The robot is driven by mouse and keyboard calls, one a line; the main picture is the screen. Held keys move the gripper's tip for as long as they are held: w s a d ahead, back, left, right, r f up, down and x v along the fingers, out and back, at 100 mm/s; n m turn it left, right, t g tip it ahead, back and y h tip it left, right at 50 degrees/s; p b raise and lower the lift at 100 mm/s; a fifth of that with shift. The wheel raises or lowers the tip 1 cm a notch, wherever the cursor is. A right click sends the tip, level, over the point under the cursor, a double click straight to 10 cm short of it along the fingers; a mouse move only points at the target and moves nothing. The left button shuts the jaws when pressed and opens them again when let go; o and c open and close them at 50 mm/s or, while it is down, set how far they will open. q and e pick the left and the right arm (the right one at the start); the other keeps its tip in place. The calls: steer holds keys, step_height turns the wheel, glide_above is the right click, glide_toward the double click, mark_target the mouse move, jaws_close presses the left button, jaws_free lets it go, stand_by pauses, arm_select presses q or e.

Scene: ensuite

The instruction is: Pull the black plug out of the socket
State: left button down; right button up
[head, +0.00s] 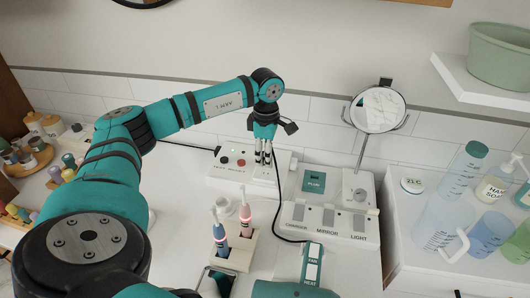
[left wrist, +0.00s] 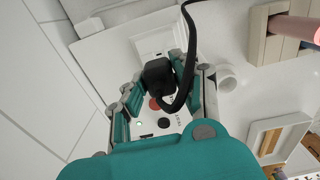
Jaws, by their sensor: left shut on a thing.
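My left gripper (head: 263,156) points down at the white socket box (head: 232,173), which has a red button and small print. In the left wrist view, its fingers (left wrist: 162,82) stand on both sides of the black plug (left wrist: 157,74) and are shut on it. A black cord (left wrist: 187,55) loops from the plug. In the head view the fingers hide most of the plug, at the right part of the box. The plug's prongs are hidden, so I cannot tell how deep they sit in the socket. My right gripper is not in view.
The cord runs down to a teal device (head: 312,262) marked FAN and HEAT. A toothbrush holder (head: 238,250) stands in front of the box. A switch panel (head: 330,221), green PLUG block (head: 314,182) and round mirror (head: 378,110) are to the right. Bottles (head: 465,166) stand farther right.

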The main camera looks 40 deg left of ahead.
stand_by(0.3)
arm_select(q)
steer(key=shift+r+p, duration=2.2)
steer(key=shift+r, duration=0.9)
